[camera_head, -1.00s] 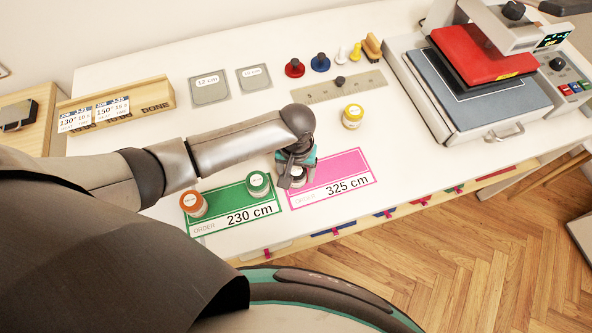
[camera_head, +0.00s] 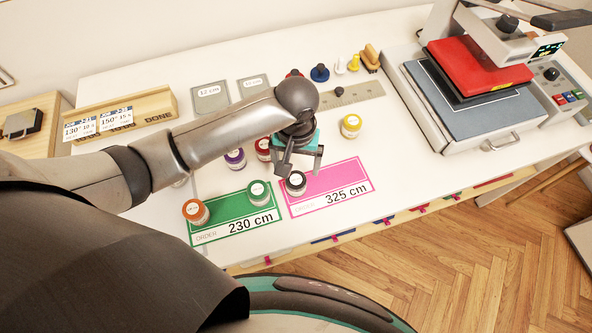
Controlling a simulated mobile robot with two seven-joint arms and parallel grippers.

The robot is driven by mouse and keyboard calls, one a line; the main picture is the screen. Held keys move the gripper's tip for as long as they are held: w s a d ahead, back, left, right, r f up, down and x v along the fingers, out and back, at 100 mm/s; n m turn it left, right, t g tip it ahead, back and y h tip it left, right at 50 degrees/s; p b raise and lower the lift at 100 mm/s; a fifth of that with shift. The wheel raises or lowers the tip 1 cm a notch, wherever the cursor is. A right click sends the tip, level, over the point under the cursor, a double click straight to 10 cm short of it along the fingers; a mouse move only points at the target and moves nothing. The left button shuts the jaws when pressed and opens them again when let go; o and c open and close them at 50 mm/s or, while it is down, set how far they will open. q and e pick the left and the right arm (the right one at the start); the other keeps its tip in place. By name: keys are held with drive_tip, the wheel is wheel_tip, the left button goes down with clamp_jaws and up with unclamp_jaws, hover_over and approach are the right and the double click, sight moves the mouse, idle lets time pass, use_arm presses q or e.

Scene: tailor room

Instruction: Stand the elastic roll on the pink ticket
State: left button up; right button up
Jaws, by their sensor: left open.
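The pink ticket (camera_head: 338,183), marked 325 cm, lies flat near the table's front edge. A black roll with a white top (camera_head: 295,184) stands upright on its left part. My left gripper (camera_head: 302,166) is open and empty, just above and behind the black roll, apart from it. The green ticket (camera_head: 233,218), marked 230 cm, lies to the left with an orange roll (camera_head: 195,211) and a green roll (camera_head: 258,192) on it. A purple roll (camera_head: 235,158), a red roll (camera_head: 263,149) partly hidden by my gripper, and a yellow roll (camera_head: 350,125) stand farther back.
A heat press (camera_head: 475,100) stands at the right. A ruler (camera_head: 358,94), pushers including a blue one (camera_head: 320,72), and grey plates (camera_head: 210,96) lie at the back. A wooden DONE box (camera_head: 150,104) is at the left.

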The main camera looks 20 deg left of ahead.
use_arm(q)
wheel_tip(320, 180, up, 3)
drive_tip(key=shift+f, duration=0.1)
